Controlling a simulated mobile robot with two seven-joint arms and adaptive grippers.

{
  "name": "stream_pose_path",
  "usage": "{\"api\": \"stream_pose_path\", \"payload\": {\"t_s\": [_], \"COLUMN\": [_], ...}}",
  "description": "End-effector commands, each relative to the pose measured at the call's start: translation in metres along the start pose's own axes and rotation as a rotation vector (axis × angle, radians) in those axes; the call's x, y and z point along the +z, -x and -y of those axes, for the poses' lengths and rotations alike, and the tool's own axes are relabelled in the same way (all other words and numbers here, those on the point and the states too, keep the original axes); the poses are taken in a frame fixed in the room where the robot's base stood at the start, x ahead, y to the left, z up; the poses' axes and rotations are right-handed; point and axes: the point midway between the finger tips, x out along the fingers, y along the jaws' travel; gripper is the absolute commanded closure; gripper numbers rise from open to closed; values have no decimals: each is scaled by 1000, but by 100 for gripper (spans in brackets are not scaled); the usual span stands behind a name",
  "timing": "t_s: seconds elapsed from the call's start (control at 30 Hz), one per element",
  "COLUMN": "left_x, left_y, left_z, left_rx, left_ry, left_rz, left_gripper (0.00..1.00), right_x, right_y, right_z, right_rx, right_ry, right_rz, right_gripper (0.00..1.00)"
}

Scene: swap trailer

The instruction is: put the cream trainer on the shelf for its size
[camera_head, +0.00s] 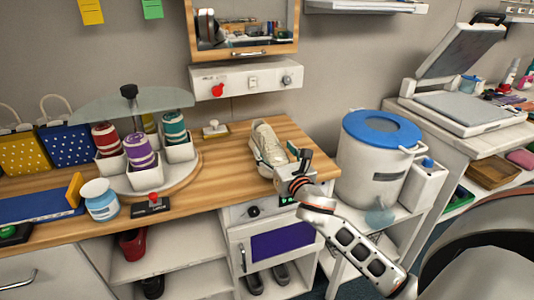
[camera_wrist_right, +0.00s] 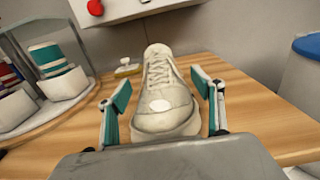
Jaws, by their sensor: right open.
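The cream trainer (camera_head: 267,146) lies on the wooden counter (camera_head: 222,182), near its right end. In the right wrist view the trainer (camera_wrist_right: 160,100) points its toe toward me, with its laces up and a pale round patch on the toe. My right gripper (camera_head: 290,163) is at the trainer's near end. In the wrist view its teal-padded fingers (camera_wrist_right: 162,98) stand apart on either side of the toe, with gaps visible beside the shoe. Below the counter, dark shoes (camera_head: 268,279) sit in an open compartment under a purple panel (camera_head: 283,241). My left gripper is not in view.
A rotating stand (camera_head: 186,180) with thread spools and a glass top stands left of the trainer. A white bucket with a blue lid (camera_head: 383,130) stands to the right. A small brush-like item (camera_head: 215,129) lies behind. Open shelves (camera_head: 170,262) are below.

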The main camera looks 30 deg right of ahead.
Motion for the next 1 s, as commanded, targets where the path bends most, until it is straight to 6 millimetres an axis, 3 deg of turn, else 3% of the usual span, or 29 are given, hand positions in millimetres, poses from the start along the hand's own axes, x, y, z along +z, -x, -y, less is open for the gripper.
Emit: {"api": "stream_pose_path", "payload": {"t_s": [0.2, 0.5, 0.53, 0.7, 0.8, 1.0], "left_x": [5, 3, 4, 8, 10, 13], "left_y": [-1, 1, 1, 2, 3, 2], "left_z": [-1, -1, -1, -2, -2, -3], "left_rx": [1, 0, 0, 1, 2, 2], "left_ry": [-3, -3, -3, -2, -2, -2], "left_rz": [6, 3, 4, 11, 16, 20], "left_gripper": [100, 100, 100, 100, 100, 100], "right_x": [-1, 0, 0, 0, 1, 2], "right_y": [-28, -33, -33, -33, -33, -33], "right_z": [1, 0, 0, 0, 0, 0], "right_rx": [-1, 0, 0, 0, 0, 0], "right_ry": [-1, 0, 0, 0, 0, 0], "right_rz": [-1, 0, 0, 0, 2, 2], "right_gripper": [33, 33, 36, 80, 86, 86]}}
